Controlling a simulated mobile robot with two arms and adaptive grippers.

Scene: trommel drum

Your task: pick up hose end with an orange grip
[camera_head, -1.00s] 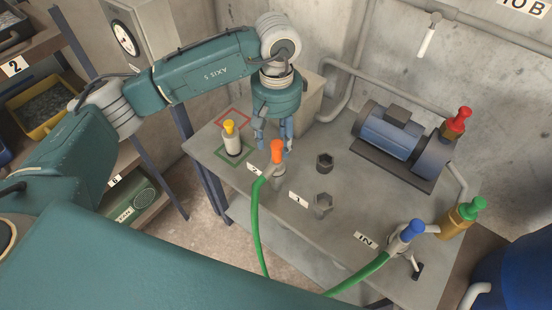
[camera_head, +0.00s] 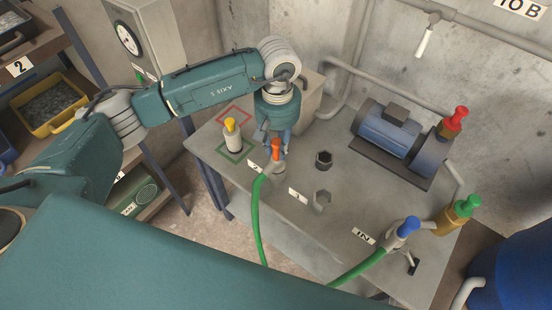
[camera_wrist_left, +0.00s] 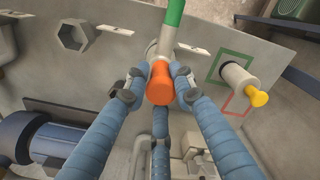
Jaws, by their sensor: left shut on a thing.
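The hose end with an orange grip (camera_head: 276,146) stands on the grey bench, with its green hose hanging over the front edge. In the left wrist view the orange grip (camera_wrist_left: 160,84) sits between the fingers, with the green hose (camera_wrist_left: 174,14) above it. My left gripper (camera_head: 274,152) has come down on it from above. In the left wrist view the left gripper (camera_wrist_left: 158,88) has its blue fingers closed around the orange grip. The lower part of the hose end is partly hidden by the grip and fingers. My right gripper does not show.
A yellow-topped white cylinder (camera_head: 233,136) stands in the green square, left of the hose end. A blue-gripped hose end (camera_head: 408,228), a green-knobbed brass fitting (camera_head: 462,212) and a blue motor (camera_head: 392,132) are further right.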

